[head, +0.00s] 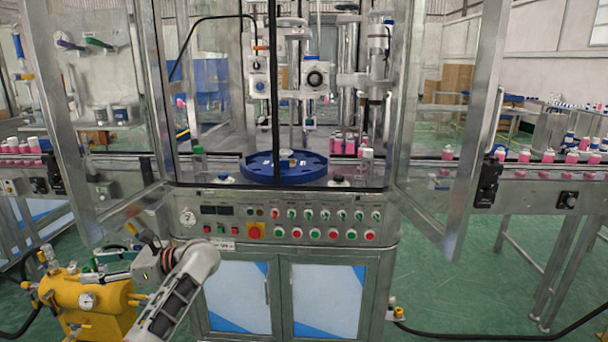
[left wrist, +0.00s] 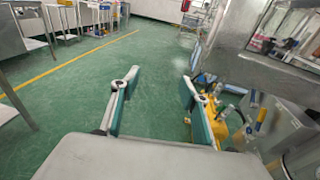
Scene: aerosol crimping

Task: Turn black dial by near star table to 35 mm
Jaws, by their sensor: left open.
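The blue star table (head: 262,172) is a round notched wheel on the machine deck, behind the open doors. A small dark dial (head: 339,181) sits on the deck at its front right. A similar knob with a pale blue top (head: 226,178) sits at its front left. The scale marks are too small to read. My left gripper (head: 115,254) is low at the left, beside the yellow tank and well away from the star table. In the left wrist view its two teal-padded fingers (left wrist: 159,80) are spread with nothing between them. My right gripper is out of view.
The control panel (head: 290,222) with several buttons lies below the deck. The left door (head: 95,120) and right door (head: 455,120) stand open. A yellow tank (head: 90,300) with fittings stands at lower left. A conveyor (head: 540,175) carries pink bottles. Green floor (left wrist: 90,85) is clear.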

